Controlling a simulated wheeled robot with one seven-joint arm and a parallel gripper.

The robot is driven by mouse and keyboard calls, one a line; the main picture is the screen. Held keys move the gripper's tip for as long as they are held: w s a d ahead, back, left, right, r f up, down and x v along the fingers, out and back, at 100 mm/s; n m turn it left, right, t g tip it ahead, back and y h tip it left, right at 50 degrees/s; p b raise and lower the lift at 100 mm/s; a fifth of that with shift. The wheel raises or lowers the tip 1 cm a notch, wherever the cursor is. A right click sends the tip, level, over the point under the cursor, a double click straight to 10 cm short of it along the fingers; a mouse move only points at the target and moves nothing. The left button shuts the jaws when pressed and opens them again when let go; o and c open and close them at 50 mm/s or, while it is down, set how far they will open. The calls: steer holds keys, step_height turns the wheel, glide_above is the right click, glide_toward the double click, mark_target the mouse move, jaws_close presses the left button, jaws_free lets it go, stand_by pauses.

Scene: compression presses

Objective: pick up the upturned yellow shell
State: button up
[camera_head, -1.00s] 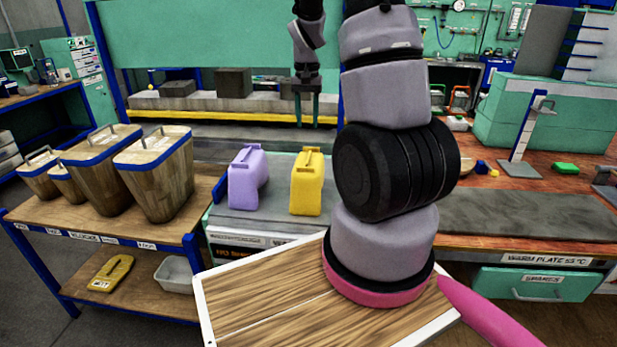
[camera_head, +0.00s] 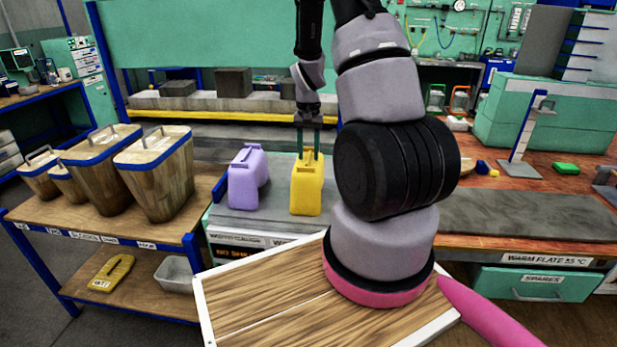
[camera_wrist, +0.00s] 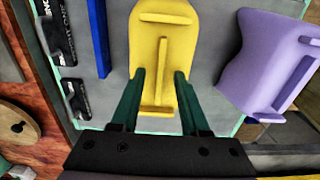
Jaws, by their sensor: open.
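The yellow shell (camera_head: 308,190) stands on the grey bench top left of my arm, with a raised handle-like rib on its upper face. In the wrist view the yellow shell (camera_wrist: 165,50) lies straight ahead, its rib (camera_wrist: 161,75) between the fingers. My gripper (camera_head: 309,150) is open and points down over the top of the shell. In the wrist view my gripper (camera_wrist: 158,85) has its two green fingers on either side of the rib, with gaps showing. I cannot tell whether a finger touches the shell.
A purple shell (camera_head: 246,178) stands just left of the yellow one; it also shows in the wrist view (camera_wrist: 268,60), close to the right finger. Wooden bins with blue rims (camera_head: 155,172) stand on a cart at left. The grey warm plate (camera_head: 520,215) at right is clear.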

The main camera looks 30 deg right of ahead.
steer(key=shift+c, duration=0.3)
jaws_close()
stand_by(1.1)
